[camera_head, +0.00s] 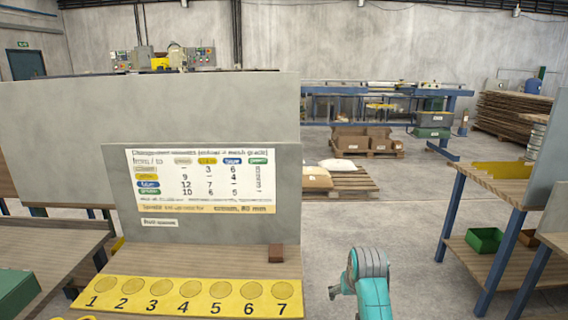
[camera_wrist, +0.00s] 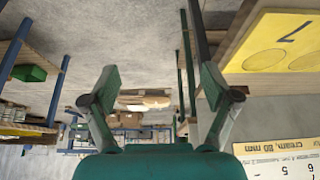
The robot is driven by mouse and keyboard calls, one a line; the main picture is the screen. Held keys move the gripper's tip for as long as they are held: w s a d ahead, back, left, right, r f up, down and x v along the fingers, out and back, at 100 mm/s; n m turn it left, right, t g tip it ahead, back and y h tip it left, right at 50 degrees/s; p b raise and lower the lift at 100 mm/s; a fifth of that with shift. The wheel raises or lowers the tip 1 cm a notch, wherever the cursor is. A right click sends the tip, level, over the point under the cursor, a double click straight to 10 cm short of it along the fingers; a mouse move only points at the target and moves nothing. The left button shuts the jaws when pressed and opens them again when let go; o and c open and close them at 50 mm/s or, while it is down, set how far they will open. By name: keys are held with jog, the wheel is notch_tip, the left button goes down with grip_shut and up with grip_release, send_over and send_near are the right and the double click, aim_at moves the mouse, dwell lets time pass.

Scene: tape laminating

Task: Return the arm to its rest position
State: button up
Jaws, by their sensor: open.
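My gripper (camera_wrist: 160,80) shows in the wrist view with its two fingers spread wide apart and nothing between them. Part of my teal arm shows at the lower middle right of the head view, right of the bench; I cannot make out the fingers there. The yellow strip (camera_head: 190,297) with numbered circles 1 to 7 lies along the bench front. Its circles look empty. In the wrist view the strip's 7 end (camera_wrist: 290,45) is at the upper right, apart from the fingers.
A changeover sign (camera_head: 200,180) stands on a grey panel behind the strip. A small brown block (camera_head: 275,253) sits at the bench's right. A side table (camera_head: 495,185) with a green bin (camera_head: 484,240) stands right. Open floor lies between, with a pallet (camera_head: 340,183) beyond.

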jog(key=s+f+t, duration=0.2)
jog(key=s+f, duration=0.9)
jog(key=f, duration=0.4)
jog(key=s+f+t, duration=0.1)
jog(key=s+f, duration=0.2)
jog(key=s, duration=0.6)
jog(key=s+f+t, duration=0.1)
jog(key=s+f, duration=0.2)
jog(key=s, duration=0.6)
jog(key=s+r+t, duration=0.2)
jog(key=s+r, duration=0.1)
jog(key=s, duration=0.6)
jog(key=s+r+t, duration=0.1)
jog(key=s+r, duration=0.1)
jog(key=s, duration=0.7)
jog(key=s+r+t, duration=0.2)
jog(key=s+r, duration=1.1)
jog(key=r, duration=0.2)
jog(key=shift+s+t, duration=0.15)
jog(key=shift+t, duration=0.15)
